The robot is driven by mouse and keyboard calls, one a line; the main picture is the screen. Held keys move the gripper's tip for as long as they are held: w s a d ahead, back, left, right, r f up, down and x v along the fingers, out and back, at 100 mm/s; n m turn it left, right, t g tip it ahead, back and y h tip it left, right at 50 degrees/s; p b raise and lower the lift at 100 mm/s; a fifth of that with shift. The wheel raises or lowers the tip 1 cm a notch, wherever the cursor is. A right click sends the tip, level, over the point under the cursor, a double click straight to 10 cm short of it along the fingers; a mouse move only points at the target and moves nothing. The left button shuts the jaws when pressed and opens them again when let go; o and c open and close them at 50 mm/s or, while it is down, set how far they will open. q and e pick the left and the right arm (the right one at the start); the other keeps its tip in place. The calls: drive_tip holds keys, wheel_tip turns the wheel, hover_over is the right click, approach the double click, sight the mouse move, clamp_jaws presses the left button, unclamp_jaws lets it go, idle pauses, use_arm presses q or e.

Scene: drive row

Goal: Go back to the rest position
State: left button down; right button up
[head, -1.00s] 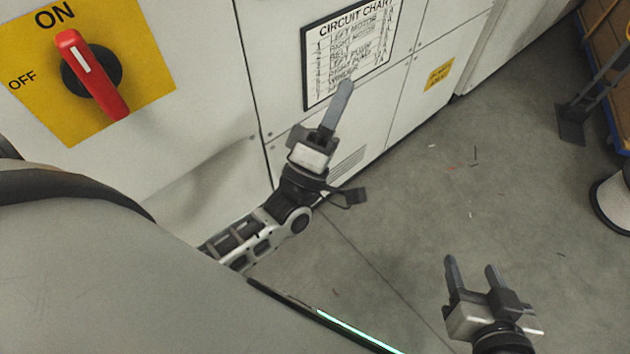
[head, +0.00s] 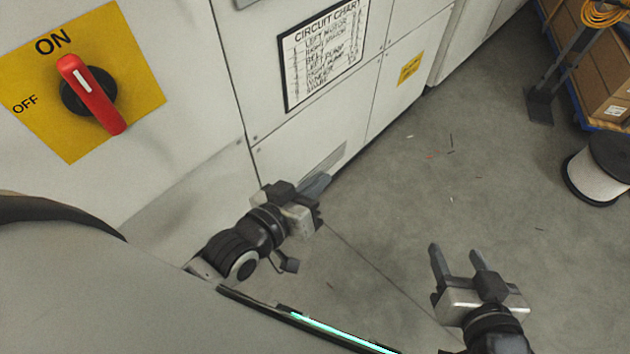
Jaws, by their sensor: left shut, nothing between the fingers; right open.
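My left gripper (head: 318,186) is shut with nothing in it. It is in the middle of the head view, in front of the lower part of the grey cabinet, and its fingers point up and to the right. My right gripper (head: 458,254) is open and empty at the lower right, over the bare floor. Its two fingers stand apart and point up in the picture. Both grippers are apart from the red switch handle (head: 92,95), which sits on a yellow plate (head: 138,45) at the upper left, tilted toward ON.
The grey cabinet (head: 190,120) fills the left and top, with a circuit chart (head: 325,55) and a small yellow label (head: 410,69). A white spool (head: 600,168) and a cart with boxes (head: 590,60) stand at the right.

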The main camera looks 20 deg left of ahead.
use_arm(q)
drive_tip(key=shift+s+f, duration=0.1)
use_arm(e)
drive_tip(key=shift+f, duration=0.1)
use_arm(q)
drive_tip(key=s+f+m+g, duration=0.1)
drive_tip(key=s+a+f+m+g, duration=0.1)
drive_tip(key=s, duration=0.1)
drive_tip(key=s+f+m+g+y, duration=0.1)
drive_tip(key=shift+s+a+f+g+p, duration=0.1)
drive_tip(key=shift+s+a+g+p, duration=0.1)
drive_tip(key=shift+s+g+p, duration=0.15)
use_arm(e)
drive_tip(key=f, duration=0.3)
drive_tip(key=shift+d+f+g, duration=0.3)
drive_tip(key=shift+f+g, duration=0.05)
drive_tip(key=shift+g, duration=0.05)
